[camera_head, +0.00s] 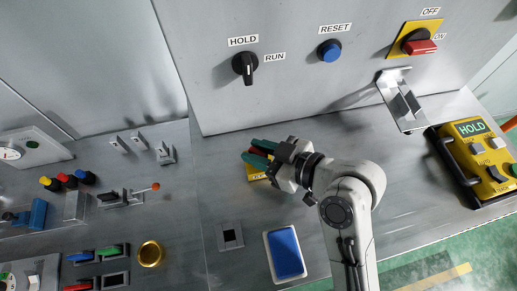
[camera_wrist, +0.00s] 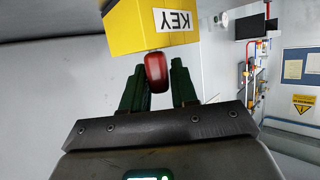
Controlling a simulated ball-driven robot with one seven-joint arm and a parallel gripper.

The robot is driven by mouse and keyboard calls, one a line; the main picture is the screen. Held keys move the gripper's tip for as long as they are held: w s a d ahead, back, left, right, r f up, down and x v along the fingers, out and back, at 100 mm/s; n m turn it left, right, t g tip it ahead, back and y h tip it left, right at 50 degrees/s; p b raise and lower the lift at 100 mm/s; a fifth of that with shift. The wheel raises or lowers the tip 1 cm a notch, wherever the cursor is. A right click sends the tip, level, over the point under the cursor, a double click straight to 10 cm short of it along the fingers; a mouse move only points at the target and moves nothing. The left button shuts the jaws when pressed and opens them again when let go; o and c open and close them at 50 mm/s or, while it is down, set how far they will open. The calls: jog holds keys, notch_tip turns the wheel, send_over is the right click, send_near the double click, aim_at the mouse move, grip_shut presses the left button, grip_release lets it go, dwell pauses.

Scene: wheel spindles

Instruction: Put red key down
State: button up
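The red key (camera_wrist: 155,72) shows as a rounded red piece between the two dark green fingers of my gripper (camera_wrist: 158,82) in the wrist view. It lies just by the edge of a yellow box (camera_wrist: 150,25) labelled KEY. In the head view my gripper (camera_head: 258,152) reaches left over the grey bench at the yellow box (camera_head: 256,171), with a little red between its fingers. The fingers stand about a key's width apart; I cannot tell whether they press on it. Whether the key touches the box is unclear.
The panel behind carries a black HOLD/RUN knob (camera_head: 245,66), a blue RESET button (camera_head: 329,50) and a red OFF/ON switch (camera_head: 418,44). A blue pad (camera_head: 286,253) and a small square socket (camera_head: 230,236) lie in front. A yellow HOLD pendant (camera_head: 480,160) is at right.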

jog(key=o, duration=0.3)
jog(key=shift+o, duration=0.2)
jog(key=shift+r, duration=0.25)
jog(key=shift+s+d, duration=0.15)
jog(key=shift+d, duration=0.2)
jog(key=v, duration=1.1)
jog(key=shift+s+d, duration=0.1)
jog(key=shift+s, duration=0.05)
